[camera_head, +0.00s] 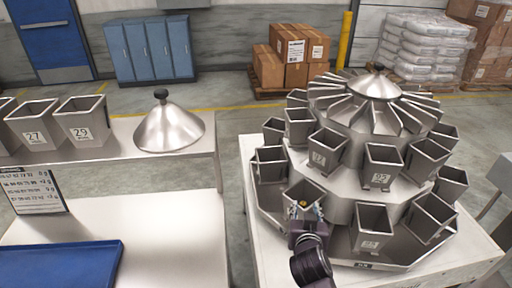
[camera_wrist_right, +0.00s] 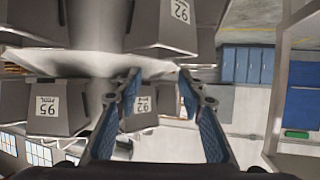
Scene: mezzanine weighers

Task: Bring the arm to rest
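My right gripper (camera_head: 305,212) is in front of the lower tier of a round steel multihead weigher (camera_head: 385,215), at a weigh bucket (camera_head: 304,190) whose open top shows just behind the gripper. In the right wrist view my right gripper (camera_wrist_right: 160,84) has its two blue-padded fingers spread apart, with nothing clearly held between them. A numbered bucket (camera_wrist_right: 143,122) shows beyond the fingers; whether they touch it I cannot tell. My left gripper is not in view.
A steel bench (camera_head: 130,215) on the left holds loose buckets (camera_head: 82,122), a cone lid (camera_head: 168,130), a printed card (camera_head: 33,190) and a blue tray (camera_head: 60,265). Open floor (camera_head: 228,150) lies between bench and weigher. Cartons (camera_head: 290,60) and stacked sacks (camera_head: 425,45) stand behind.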

